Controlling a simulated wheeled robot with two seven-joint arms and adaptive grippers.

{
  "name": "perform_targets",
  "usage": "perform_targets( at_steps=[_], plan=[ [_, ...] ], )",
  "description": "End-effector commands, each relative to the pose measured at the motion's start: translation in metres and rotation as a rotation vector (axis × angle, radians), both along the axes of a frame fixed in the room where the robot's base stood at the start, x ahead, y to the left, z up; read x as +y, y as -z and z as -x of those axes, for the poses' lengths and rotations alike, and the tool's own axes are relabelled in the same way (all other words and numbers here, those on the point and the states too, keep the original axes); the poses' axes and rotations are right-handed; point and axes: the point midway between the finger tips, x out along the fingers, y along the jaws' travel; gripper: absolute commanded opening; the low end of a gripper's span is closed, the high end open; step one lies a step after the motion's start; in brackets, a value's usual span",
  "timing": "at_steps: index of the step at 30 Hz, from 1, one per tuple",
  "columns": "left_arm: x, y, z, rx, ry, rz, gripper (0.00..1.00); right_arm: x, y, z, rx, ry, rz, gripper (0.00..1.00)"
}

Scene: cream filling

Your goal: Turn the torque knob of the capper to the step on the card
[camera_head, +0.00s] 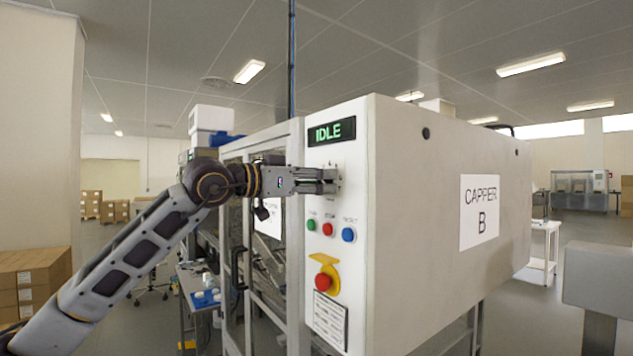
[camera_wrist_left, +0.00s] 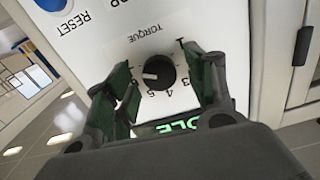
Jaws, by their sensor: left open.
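The capper (camera_head: 440,220), a white cabinet marked CAPPER B, stands ahead with a lit IDLE display. My left gripper (camera_head: 326,182) is at the panel below the display and hides the knob in the head view. In the wrist view its open fingers (camera_wrist_left: 166,78) stand either side of the knob, apart from it. My right gripper is out of view.
Green, red and blue buttons (camera_head: 328,229) and a red emergency stop (camera_head: 323,282) sit below the knob. A small printed card (camera_head: 330,320) is lower on the panel, unreadable. A white sheet (camera_head: 268,220) hangs on the frame behind my arm, partly hidden.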

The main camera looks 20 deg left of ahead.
Motion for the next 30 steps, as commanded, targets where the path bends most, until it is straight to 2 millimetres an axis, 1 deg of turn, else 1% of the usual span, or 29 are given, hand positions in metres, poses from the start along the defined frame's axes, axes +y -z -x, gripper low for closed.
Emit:
perform_targets(
  at_steps=[5,11,30],
  plan=[
    [0.001,0.0,0.002,0.0,0.0,0.0,0.55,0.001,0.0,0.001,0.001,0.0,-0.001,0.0],
    [0.008,0.0,0.009,0.0,-0.001,0.0,0.55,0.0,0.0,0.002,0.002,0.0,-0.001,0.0],
    [0.044,0.001,0.055,0.001,-0.002,-0.001,0.55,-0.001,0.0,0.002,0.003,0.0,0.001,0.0]
  ],
)
